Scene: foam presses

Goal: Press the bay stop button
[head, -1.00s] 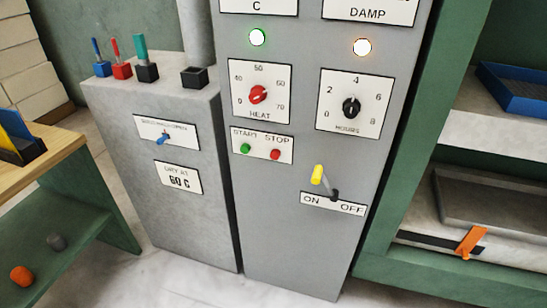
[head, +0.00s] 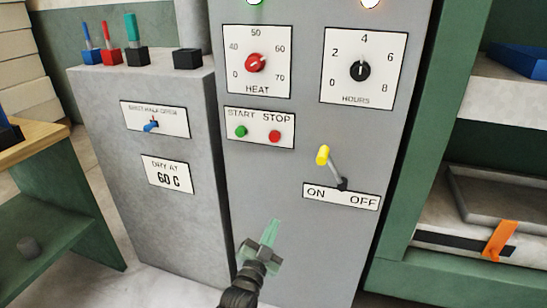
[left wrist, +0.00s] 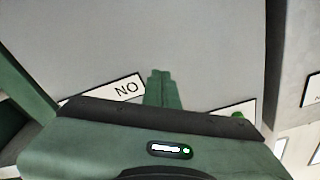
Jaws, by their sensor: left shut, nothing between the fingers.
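The red stop button (head: 274,136) sits under the word STOP on a white plate (head: 259,142) on the grey cabinet front. A green start button (head: 241,131) is to its left. My left gripper (head: 275,226) is below the plate, in front of the cabinet, its pale green fingers shut, empty and pointing up. In the left wrist view my shut fingers (left wrist: 163,75) stand against the grey panel. The green button (left wrist: 238,114) shows there at the edge of its plate; the red one is hidden. My right gripper is not in view.
A yellow-tipped lever (head: 323,155) sticks out above the ON/OFF label (head: 341,195), right of the buttons. The red heat knob (head: 256,63) and black hours knob (head: 360,70) are above. A green shelf (head: 400,240) stands at right; a lower grey cabinet (head: 100,150) is at left.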

